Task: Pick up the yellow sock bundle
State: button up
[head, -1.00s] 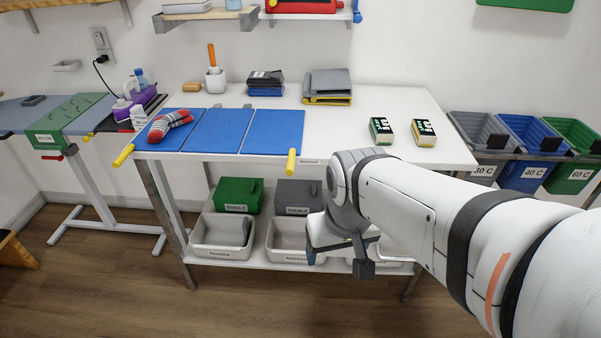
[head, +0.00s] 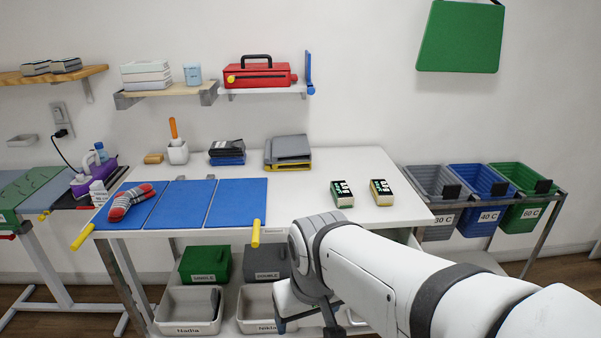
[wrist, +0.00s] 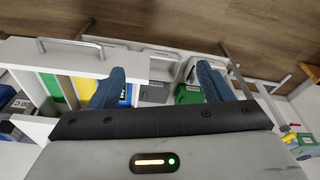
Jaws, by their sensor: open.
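I cannot make out a yellow sock bundle for certain in either view.
Labelled bins (head: 188,310) stand on the shelf under the table. Sorting bins (head: 480,195) stand at right. A white drawer (wrist: 75,58) shows in the wrist view.

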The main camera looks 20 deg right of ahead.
aim_at(382, 193)
jog(key=u, duration=2.2)
jog(key=k, duration=1.4)
jog(key=z, duration=2.3)
jog(key=i, duration=0.85)
